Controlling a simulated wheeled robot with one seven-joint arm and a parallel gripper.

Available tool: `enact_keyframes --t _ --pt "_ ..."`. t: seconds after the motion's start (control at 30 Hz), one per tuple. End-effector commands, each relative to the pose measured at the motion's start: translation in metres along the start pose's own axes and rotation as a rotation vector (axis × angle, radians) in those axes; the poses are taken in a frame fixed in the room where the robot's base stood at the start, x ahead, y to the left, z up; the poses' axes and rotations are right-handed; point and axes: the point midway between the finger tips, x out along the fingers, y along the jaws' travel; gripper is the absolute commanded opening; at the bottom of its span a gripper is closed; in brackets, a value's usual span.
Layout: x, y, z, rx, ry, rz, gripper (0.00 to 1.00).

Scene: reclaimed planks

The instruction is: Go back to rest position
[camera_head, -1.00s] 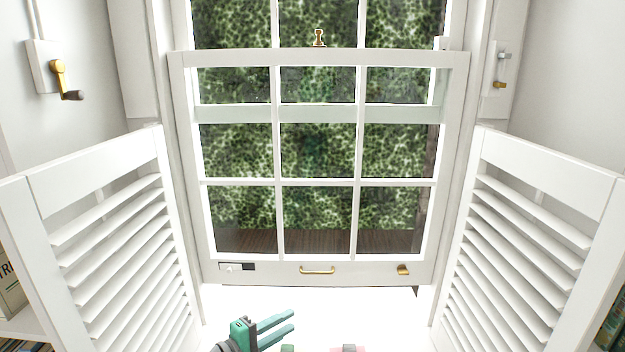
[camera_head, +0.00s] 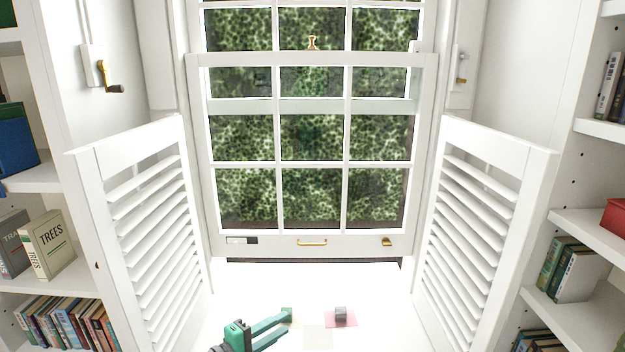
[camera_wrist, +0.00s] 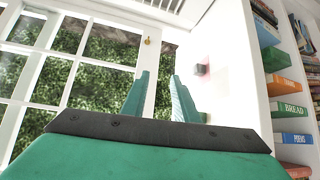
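My gripper (camera_head: 284,326) is low in the middle of the head view, over the white surface below the window. Its two green fingers also show in the wrist view (camera_wrist: 160,78), standing apart with nothing between them. The sash window (camera_head: 312,242) has a brass handle (camera_head: 311,243) on its bottom rail, and a gap shows below that rail. My gripper is in front of the window and apart from the handle.
A dark grey block (camera_head: 340,314) sits on a pink square (camera_head: 345,322) right of my gripper. Louvred shutters stand open at left (camera_head: 150,215) and right (camera_head: 475,215). Bookshelves (camera_head: 590,222) flank them.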

Motion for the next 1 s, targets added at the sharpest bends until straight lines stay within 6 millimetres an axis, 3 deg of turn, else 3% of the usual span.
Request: enact_keyframes --t 0.37,0.57,0.8,1.0 --pt "0.007 -0.069 0.015 0.025 0.099 -0.066 0.27" --pt "0.002 -0.123 0.028 0.063 0.185 -0.127 0.27" --pt "-0.03 -0.213 0.059 0.169 0.342 -0.249 0.27" --pt "-0.063 -0.27 0.1 0.301 0.438 -0.354 0.27"
